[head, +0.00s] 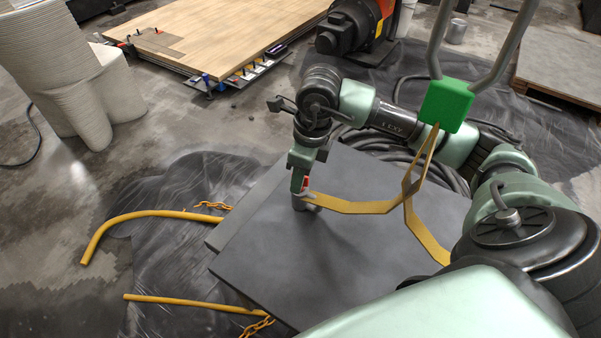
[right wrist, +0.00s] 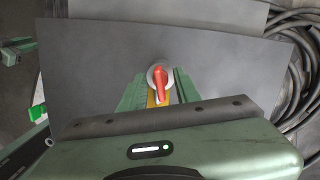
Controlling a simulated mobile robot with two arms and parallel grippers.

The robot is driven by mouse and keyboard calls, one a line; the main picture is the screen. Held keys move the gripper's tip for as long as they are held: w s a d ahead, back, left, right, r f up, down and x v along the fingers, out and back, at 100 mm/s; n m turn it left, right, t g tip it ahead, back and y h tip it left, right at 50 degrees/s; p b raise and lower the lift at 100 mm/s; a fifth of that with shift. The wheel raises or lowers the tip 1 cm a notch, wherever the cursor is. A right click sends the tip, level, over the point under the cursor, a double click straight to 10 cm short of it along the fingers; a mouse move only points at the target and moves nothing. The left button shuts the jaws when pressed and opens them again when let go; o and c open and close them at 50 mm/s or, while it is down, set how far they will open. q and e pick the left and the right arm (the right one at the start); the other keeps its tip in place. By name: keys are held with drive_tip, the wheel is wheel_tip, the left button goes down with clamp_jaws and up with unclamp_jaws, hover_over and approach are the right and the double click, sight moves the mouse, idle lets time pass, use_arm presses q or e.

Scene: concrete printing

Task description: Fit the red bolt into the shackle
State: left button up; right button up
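The red bolt (right wrist: 160,84) shows in the right wrist view, over a pale round part (right wrist: 151,74) that looks like the shackle. In the head view a small red patch of the bolt (head: 306,182) shows at my right gripper (head: 301,187). The gripper points down over the slab. Its green fingers lie on both sides of the bolt in the right wrist view. Whether they press on it is too small to tell. A yellow strap (head: 352,207) runs from this spot toward a green block (head: 446,104) on grey bars. My left gripper is not in view.
The dark grey slab (head: 340,255) lies under the gripper. Yellow bent rods (head: 150,216) and chains (head: 257,327) lie on black plastic sheeting at left. Coiled black hoses (head: 385,146) lie behind the slab.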

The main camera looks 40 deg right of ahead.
clamp_jaws()
drive_tip(key=m, duration=0.3)
drive_tip(key=shift+h, duration=0.3)
drive_tip(key=shift+m, duration=1)
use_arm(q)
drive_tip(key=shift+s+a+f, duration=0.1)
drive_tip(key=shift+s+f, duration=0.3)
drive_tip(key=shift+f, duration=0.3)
use_arm(e)
drive_tip(key=shift+m+p, duration=0.35)
drive_tip(key=shift+m, duration=0.65)
drive_tip(key=m+h, duration=0.1)
drive_tip(key=m, duration=0.1)
drive_tip(key=shift+m, duration=0.4)
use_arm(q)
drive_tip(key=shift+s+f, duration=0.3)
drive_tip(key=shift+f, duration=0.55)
